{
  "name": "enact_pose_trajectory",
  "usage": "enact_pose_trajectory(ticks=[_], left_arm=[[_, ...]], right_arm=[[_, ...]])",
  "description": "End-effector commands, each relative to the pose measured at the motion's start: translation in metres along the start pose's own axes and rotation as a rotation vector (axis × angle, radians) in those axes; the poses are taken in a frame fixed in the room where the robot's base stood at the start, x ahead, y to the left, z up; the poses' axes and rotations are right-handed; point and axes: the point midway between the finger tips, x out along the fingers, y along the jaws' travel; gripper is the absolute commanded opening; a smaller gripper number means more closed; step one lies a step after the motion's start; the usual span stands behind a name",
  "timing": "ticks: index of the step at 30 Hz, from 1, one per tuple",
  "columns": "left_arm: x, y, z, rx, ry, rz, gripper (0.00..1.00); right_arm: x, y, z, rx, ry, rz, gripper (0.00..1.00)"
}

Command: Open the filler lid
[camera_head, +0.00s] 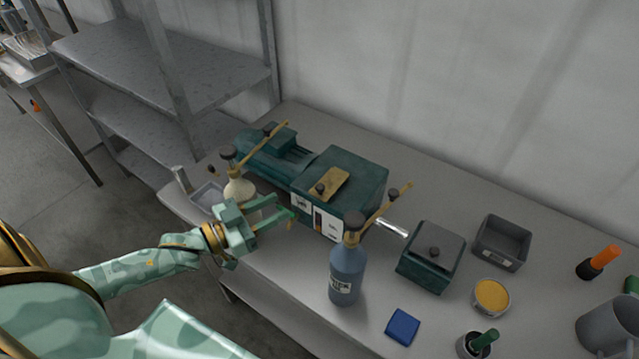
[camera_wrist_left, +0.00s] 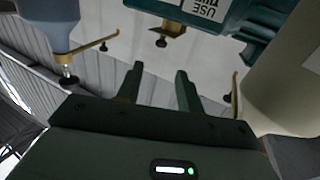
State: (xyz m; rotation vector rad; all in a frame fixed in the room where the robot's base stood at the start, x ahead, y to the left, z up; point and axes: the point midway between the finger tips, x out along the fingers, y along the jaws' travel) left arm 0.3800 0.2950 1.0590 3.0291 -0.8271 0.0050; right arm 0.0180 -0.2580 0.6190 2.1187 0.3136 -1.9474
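A dark green machine (camera_head: 351,166) stands on the grey bench. On its top is a small brass plate (camera_head: 327,184) with a black knob; it lies flat and looks shut. I cannot tell for certain whether this is the filler lid. My left gripper (camera_head: 289,210) is in front of the machine's white-labelled face, its fingers apart and empty. In the left wrist view the two fingers (camera_wrist_left: 158,85) are spread with nothing between them, and part of the green machine (camera_wrist_left: 215,14) shows at the top. My right gripper is in neither view.
A cream bottle (camera_head: 240,190) stands beside my left gripper, and a blue-grey bottle (camera_head: 347,270) stands to its right. A lidded green box (camera_head: 430,263), grey tray (camera_head: 502,243), yellow-topped tin (camera_head: 491,296) and blue block (camera_head: 403,327) are further right. Grey shelving (camera_head: 165,62) stands behind left.

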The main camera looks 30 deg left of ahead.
Motion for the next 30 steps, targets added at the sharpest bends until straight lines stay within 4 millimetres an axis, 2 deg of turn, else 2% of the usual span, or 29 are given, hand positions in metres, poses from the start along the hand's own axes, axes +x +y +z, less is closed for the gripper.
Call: enact_pose_trajectory(ticks=[1,6,13,18,27,28,30], left_arm=[[0.014,-0.001,-0.001,0.002,0.006,0.0,0.37],[0.059,-0.001,-0.001,0.002,0.004,-0.001,0.37],[0.103,-0.001,0.0,0.001,0.001,-0.001,0.37],[0.118,-0.001,0.001,0.001,-0.001,-0.002,0.37],[0.121,0.0,0.001,0.001,-0.002,-0.002,0.37],[0.121,-0.001,0.001,0.001,-0.002,-0.001,0.32],[0.12,-0.001,0.001,0.001,-0.002,-0.002,0.12]], right_arm=[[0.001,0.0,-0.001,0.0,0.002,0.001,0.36],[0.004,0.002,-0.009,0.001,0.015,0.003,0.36],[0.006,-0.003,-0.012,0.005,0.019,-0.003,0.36],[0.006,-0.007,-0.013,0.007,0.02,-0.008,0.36],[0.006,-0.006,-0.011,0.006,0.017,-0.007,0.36],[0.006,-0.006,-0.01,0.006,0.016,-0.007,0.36],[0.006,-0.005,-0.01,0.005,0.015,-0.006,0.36]])
